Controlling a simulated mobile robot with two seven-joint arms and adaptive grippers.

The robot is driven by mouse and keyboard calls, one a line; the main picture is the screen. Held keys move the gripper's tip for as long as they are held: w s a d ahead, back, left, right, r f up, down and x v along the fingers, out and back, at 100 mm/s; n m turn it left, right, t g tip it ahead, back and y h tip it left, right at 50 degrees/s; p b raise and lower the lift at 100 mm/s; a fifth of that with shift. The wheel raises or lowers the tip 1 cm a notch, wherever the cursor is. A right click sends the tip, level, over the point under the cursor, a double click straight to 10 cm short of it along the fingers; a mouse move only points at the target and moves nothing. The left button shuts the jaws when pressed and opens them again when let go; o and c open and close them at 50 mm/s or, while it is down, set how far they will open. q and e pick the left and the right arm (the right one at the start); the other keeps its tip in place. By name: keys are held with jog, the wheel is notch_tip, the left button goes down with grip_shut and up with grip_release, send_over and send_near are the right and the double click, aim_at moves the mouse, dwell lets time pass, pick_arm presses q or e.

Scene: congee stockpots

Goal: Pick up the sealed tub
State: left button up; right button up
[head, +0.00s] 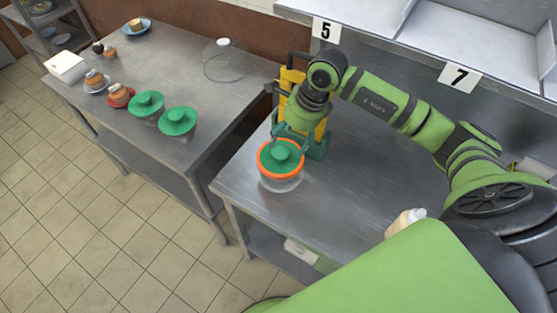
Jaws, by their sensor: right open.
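A round tub with a green lid and an orange rim (281,177) stands upright near the front edge of the right steel table. Its lower body looks clear or pale. My right gripper (291,143) is open above the far side of this tub, with its fingers pointing down around the lid's back edge. I cannot tell whether the fingers touch the lid. Two more tubs with plain green lids, one (146,103) and another (177,121), stand on the left table without an orange rim. My left gripper is out of the picture.
The right table (235,180) has free room left of the tub. A yellow and green object (289,84) stands behind my gripper. A pale bottle (403,223) is at right. The left table holds a glass dome (222,60), a white box (66,66) and small dishes.

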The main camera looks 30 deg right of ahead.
aim_at(281, 152)
jog(key=shift+s+a+f+p, duration=0.15)
jog(key=shift+a+f+p, duration=0.2)
jog(key=shift+f+p, duration=0.15)
jog(key=x, duration=0.2)
jog(key=shift+f+p, duration=0.3)
jog(key=shift+p, duration=0.1)
jog(key=shift+w+f, duration=0.35)
jog(key=shift+f, duration=0.1)
jog(key=shift+c, duration=0.4)
grip_shut()
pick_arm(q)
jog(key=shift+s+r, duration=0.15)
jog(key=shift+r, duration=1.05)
